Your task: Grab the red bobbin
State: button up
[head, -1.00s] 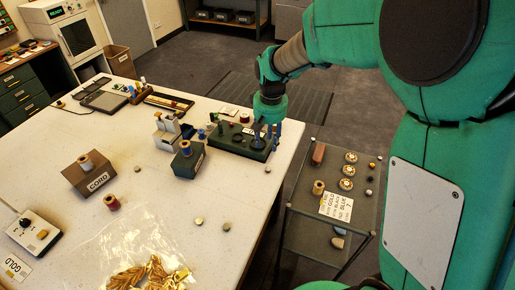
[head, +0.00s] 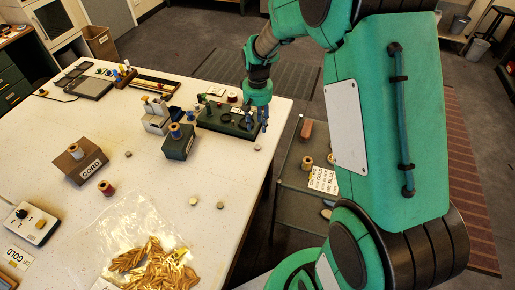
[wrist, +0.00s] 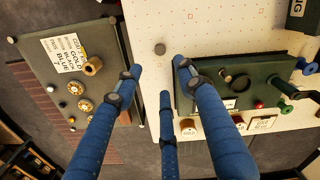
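A spool with reddish ends (head: 106,188) stands on the white table in front of the box marked CORD, well away from my gripper. A small dark red piece (head: 232,97) sits at the far side of the green device (head: 222,122); it is too small to tell whether it is a bobbin. A red knob-like part (wrist: 259,104) shows on the device in the wrist view. My gripper (head: 253,117) is beside the device's right end, near the table edge. In the wrist view its blue fingers (wrist: 158,78) are spread, with nothing between them.
A lower side stand (wrist: 50,78) holds a tan spool (wrist: 92,66), a label card and several round pieces. A bag of gold pieces (head: 150,262) lies in front. The table's middle is mostly clear.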

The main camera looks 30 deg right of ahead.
send_over(257, 148)
jog(key=shift+w+d+f+b, duration=0.15)
jog(key=shift+f+b, duration=0.05)
jog(key=shift+f, duration=1.8)
jog(key=shift+w+d+f+b, duration=0.1)
jog(key=shift+w+f+b, duration=0.1)
jog(key=shift+f, duration=1.8)
jog(key=shift+f, duration=0.1)
jog(key=shift+f+b, duration=0.4)
jog(key=shift+f, duration=2.15)
jog(key=c, duration=0.9)
